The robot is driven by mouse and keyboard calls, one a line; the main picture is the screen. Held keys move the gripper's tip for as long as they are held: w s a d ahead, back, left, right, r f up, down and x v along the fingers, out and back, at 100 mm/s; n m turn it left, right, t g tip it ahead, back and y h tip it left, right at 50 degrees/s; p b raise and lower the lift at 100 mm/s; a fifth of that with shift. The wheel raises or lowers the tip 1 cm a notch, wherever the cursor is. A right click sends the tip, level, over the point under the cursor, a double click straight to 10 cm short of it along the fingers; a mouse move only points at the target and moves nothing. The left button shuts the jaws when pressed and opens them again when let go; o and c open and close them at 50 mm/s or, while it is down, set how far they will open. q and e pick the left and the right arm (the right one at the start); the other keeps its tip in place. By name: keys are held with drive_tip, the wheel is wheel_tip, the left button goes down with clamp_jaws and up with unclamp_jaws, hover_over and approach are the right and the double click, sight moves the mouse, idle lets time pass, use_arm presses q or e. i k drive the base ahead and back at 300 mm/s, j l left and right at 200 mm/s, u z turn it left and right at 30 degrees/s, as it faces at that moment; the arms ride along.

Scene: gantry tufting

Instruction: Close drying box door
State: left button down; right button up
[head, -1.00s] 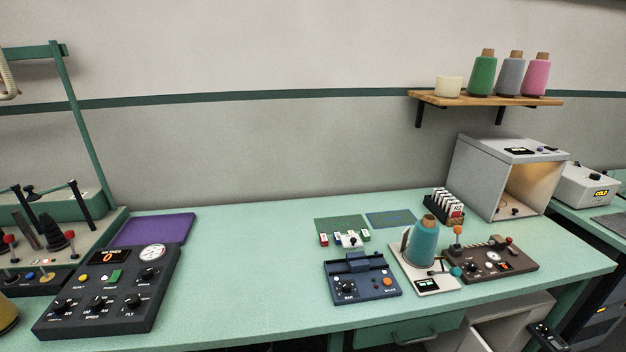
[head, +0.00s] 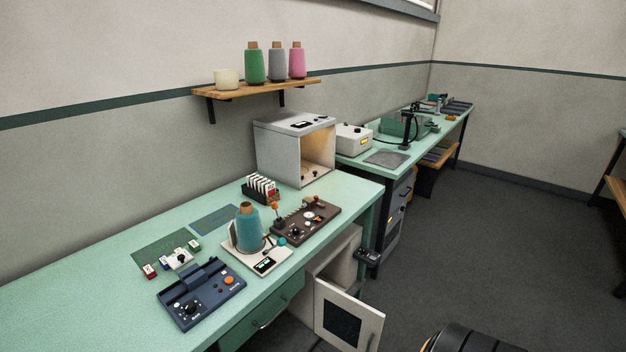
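A white box under the right end of the near table, which I take to be the drying box (head: 343,250), shows in the head view. Its door (head: 371,318), white with a dark window and a handle, stands swung open to the front, clear of the opening. Part of the box is hidden behind the table edge and the door. Neither of my grippers is in view.
The green table (head: 95,287) carries a blue control box (head: 205,290), a teal cone (head: 249,232), a brown panel (head: 306,221) and an open-fronted lit booth (head: 281,155). A dark unit (head: 368,256) juts out near the table's right leg. Grey floor (head: 470,240) lies open on the right.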

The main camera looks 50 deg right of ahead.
sight(348, 323)
drive_tip(key=z, duration=1.75)
